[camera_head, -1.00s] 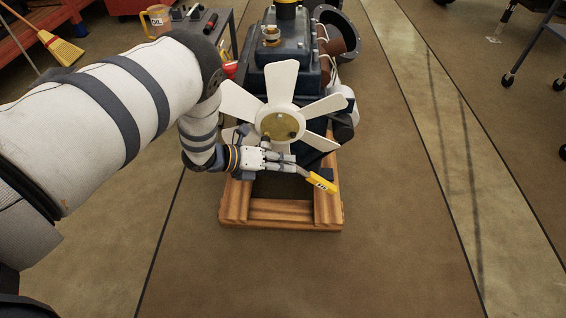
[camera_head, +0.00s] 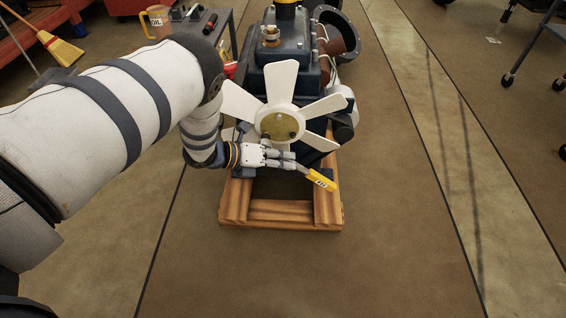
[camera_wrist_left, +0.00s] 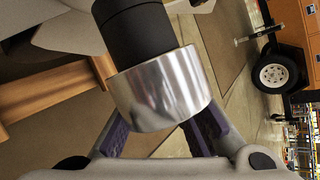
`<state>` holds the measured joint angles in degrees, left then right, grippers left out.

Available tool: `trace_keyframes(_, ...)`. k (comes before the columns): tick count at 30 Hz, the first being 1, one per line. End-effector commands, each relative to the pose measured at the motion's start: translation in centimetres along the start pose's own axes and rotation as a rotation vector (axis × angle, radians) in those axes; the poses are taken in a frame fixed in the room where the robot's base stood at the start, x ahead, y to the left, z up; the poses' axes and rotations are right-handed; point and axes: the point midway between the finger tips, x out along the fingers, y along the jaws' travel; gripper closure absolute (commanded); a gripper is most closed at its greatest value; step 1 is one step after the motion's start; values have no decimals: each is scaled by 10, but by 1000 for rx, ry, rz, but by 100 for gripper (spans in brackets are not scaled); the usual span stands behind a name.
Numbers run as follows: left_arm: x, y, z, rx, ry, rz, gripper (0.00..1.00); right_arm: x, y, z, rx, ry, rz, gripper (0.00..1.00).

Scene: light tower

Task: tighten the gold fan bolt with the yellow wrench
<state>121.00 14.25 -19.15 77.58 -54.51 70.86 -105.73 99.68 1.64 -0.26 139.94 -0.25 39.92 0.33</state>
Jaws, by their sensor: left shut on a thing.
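The white fan (camera_head: 282,82) on the engine front has a gold hub (camera_head: 279,126) with small dark spots; I cannot tell which is the gold bolt. My left gripper (camera_head: 290,159) is just below the hub, shut on the yellow wrench (camera_head: 321,180). The wrench's yellow end points down and right, over the stand's right side. Its far end is hidden by the gripper and fan. In the left wrist view, a silver collar (camera_wrist_left: 160,90) on a black cylinder (camera_wrist_left: 133,32) covers much of the purple-padded fingers (camera_wrist_left: 160,137). My right gripper is not in view.
The dark blue engine (camera_head: 287,50) sits on a wooden stand (camera_head: 280,212). A cart (camera_head: 222,22) with tools and an oil jug (camera_head: 157,21) stands behind my left arm. A yellow broom (camera_head: 60,46) is at the upper left.

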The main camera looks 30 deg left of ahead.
Motion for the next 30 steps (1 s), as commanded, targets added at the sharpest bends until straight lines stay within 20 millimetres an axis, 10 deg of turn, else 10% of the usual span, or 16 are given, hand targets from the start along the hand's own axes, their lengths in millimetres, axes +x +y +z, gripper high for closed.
trace_keyframes(30, 2, 2, 9, 18, 15, 33, 100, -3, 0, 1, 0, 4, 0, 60)
